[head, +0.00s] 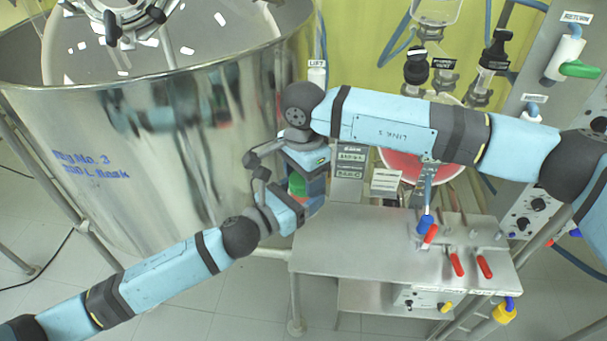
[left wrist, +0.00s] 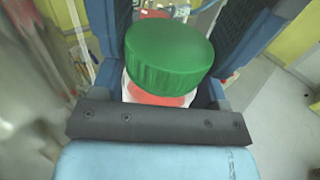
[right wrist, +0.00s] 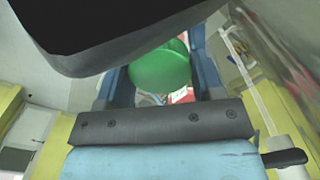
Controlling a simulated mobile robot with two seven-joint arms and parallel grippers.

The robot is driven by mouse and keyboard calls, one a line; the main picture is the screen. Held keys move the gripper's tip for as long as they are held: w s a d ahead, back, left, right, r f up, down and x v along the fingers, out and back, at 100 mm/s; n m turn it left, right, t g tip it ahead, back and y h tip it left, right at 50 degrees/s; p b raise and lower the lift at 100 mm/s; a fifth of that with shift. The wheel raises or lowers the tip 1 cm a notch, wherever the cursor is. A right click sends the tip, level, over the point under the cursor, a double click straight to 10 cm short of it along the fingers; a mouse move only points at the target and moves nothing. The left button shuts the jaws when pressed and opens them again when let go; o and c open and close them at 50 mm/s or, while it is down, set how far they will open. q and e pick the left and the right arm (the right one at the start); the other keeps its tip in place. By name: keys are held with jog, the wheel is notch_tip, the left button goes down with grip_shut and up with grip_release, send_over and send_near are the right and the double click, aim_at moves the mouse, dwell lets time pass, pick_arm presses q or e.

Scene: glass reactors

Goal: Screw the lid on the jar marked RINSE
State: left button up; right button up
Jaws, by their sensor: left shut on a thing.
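A green ribbed lid (left wrist: 168,55) sits over the top of a small jar (left wrist: 158,98) with a white and red-orange body in the left wrist view. Whether it is fully seated is hidden. My left gripper (head: 300,208) is shut on the jar from the side. My right gripper (head: 306,168) is above it, its fingers on both sides of the green lid (right wrist: 160,68) in the right wrist view. Whether those fingers press on the lid cannot be told. In the head view, jar and lid are mostly hidden between the grippers. No RINSE marking is readable.
A large steel vessel (head: 170,140) stands close on the left. A metal bench (head: 350,240) with red-handled valves (head: 456,264) lies below and right of the grippers. A reactor with red liquid (head: 405,165) is behind my right arm. A control panel (head: 540,150) stands at right.

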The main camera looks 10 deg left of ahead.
jog(key=m, duration=0.6)
jog(key=shift+m, duration=0.3)
jog(key=o, duration=1)
jog(key=shift+s+a, duration=0.1)
jog(key=shift+s, duration=0.05)
jog(key=shift+r, duration=2.3)
jog(key=shift+c, duration=0.4)
